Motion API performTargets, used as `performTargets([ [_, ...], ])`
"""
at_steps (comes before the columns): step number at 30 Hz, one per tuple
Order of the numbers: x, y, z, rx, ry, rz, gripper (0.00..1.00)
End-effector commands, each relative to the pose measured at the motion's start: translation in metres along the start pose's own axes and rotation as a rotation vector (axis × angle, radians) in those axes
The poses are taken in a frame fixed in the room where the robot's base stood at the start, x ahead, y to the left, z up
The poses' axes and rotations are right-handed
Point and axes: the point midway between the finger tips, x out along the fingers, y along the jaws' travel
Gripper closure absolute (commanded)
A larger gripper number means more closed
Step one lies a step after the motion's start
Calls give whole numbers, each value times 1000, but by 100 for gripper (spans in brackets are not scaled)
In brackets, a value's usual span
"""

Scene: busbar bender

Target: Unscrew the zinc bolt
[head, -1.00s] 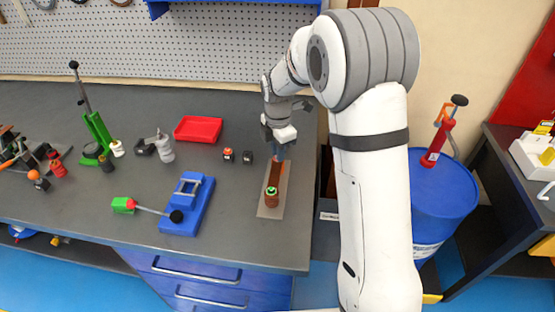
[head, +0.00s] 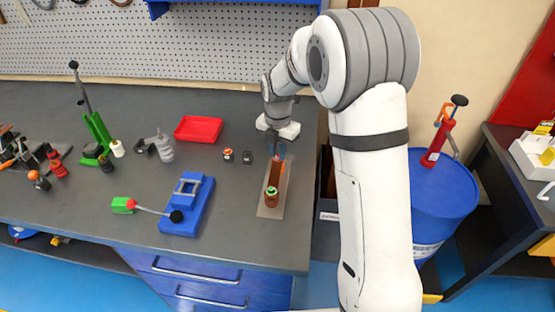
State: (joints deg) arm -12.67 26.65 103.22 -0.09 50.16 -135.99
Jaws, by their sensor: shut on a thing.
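My gripper (head: 279,151) points down over the far end of a copper-brown bar (head: 274,174) and is shut, with its fingertips at the bar's far end. The zinc bolt is too small and covered to make out; the grip is where the bolt would sit, between the fingertips. The bar lies on a narrow grey plate (head: 268,212) near the bench's right edge. A brown round piece with a green top (head: 271,195) stands at the bar's near end, apart from my gripper.
Left of the plate are a black block (head: 248,157), an orange-topped black block (head: 228,155), a red tray (head: 198,129) and a blue vise-like fixture (head: 187,205). A green lever press (head: 98,137) stands farther left. A blue drum (head: 440,200) is off the bench's right side.

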Motion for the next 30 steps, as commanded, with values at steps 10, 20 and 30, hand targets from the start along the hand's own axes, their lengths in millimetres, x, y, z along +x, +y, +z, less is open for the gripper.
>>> performTargets([
  [10,0,0,0,-400,-1,0,100],
  [20,0,0,0,-453,-1,0,100],
  [30,0,0,0,-445,-1,0,75],
])
